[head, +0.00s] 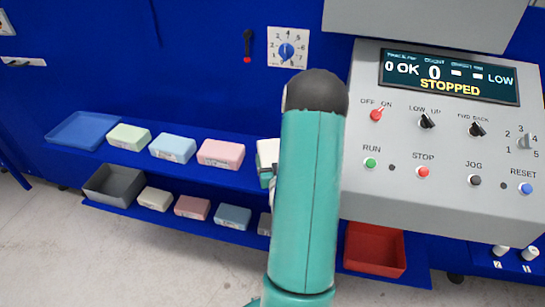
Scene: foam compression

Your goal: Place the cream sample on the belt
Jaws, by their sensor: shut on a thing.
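A small cream block (155,198) lies on the lower blue shelf, beside the dark grey tray. A pale cream-white block-like thing (267,152), with teal-green below it, shows at the right of the upper row; my arm covers most of it, so I cannot tell whether it is a sample. My teal arm with its dark joint rises through the middle of the view. I cannot make out the belt.
Green (129,137), blue (173,148) and pink (221,154) blocks lie on the upper shelf, near a blue tray (85,129). The grey tray (114,184) and a red tray (374,249) sit lower. A control panel (440,150) reading STOPPED stands close at right.

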